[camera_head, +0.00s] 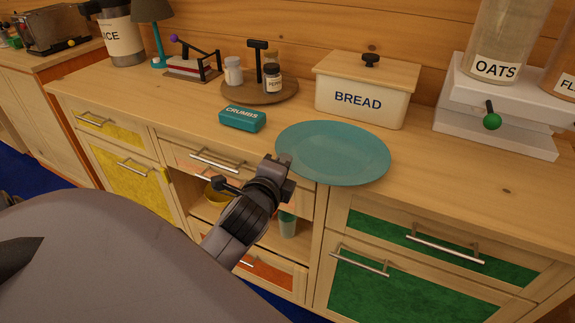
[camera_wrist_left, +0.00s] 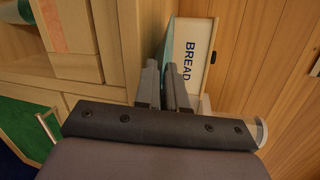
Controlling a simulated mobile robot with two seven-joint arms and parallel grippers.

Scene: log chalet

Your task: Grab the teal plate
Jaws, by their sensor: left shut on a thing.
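The teal plate (camera_head: 338,152) lies near the front edge of the wooden counter, its front left rim reaching the edge. My left gripper (camera_head: 283,168) is at that front left rim and is shut on it. In the left wrist view the plate shows edge-on as a thin teal strip (camera_wrist_left: 168,48) running to between the fingers of my left gripper (camera_wrist_left: 162,80). The fingers hide the gripped part of the rim. My right gripper is in neither view.
A bread box (camera_head: 359,101) stands behind the plate, and a teal crumbs box (camera_head: 242,118) lies to its left. A round wooden tray (camera_head: 260,94) with jars is further back. A white stand (camera_head: 500,117) is at the right. Drawers with metal handles (camera_head: 444,249) are below the counter.

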